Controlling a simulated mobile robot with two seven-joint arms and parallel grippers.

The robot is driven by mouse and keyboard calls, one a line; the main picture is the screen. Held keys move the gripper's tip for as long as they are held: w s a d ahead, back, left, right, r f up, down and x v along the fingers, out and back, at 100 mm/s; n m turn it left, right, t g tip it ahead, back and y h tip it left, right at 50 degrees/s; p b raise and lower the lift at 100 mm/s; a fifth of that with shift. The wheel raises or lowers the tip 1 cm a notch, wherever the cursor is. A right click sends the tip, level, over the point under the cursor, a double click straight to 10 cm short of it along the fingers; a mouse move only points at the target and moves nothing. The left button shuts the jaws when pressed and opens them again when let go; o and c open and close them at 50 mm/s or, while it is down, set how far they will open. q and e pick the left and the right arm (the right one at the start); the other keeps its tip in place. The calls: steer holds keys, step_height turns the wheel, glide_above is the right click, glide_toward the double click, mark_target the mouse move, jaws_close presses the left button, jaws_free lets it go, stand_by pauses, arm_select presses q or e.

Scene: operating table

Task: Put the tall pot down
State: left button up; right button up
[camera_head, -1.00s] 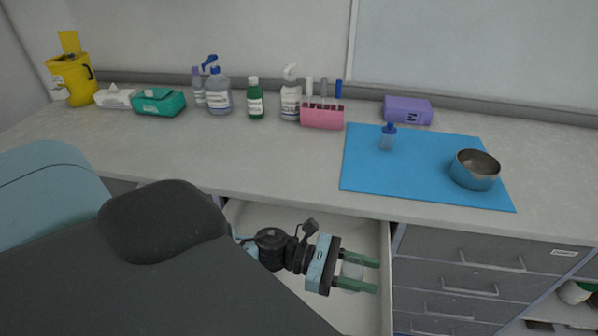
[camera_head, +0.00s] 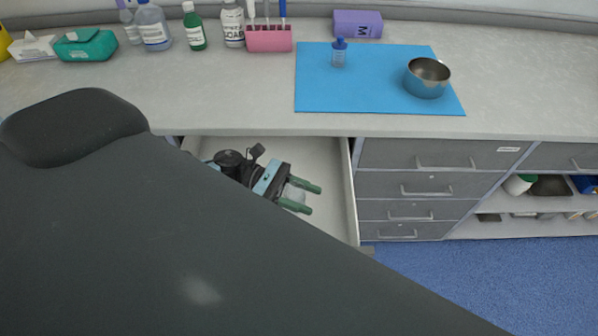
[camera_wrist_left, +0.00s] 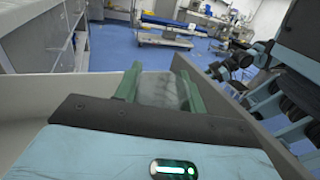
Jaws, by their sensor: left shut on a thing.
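The tall pot (camera_head: 295,194) is a clear, pale vessel between the green fingers of my left gripper (camera_head: 312,199). My left gripper is shut on it. In the head view they are over or inside the open drawer (camera_head: 338,222); I cannot tell whether the pot touches the drawer floor. The pot also shows in the left wrist view (camera_wrist_left: 157,89), see-through and held between both fingers. My right gripper is not in view.
On the counter a blue mat (camera_head: 375,95) bears a small blue-capped bottle (camera_head: 339,55) and a metal bowl (camera_head: 426,80). Bottles, a pink rack (camera_head: 270,40) and a purple box (camera_head: 357,24) stand behind. A large dark padded surface (camera_head: 170,250) fills the lower left.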

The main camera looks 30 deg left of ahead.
arm_select(q)
steer(key=shift+f, duration=2.35)
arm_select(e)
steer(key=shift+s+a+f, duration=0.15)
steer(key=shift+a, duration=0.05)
arm_select(q)
steer(key=shift+f+b, duration=0.55)
steer(key=shift+b, duration=0.05)
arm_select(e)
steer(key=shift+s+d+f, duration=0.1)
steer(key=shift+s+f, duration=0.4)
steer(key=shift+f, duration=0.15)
arm_select(q)
steer(key=shift+f, duration=0.1)
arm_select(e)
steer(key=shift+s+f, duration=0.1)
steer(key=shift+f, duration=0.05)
arm_select(q)
steer(key=o, duration=1)
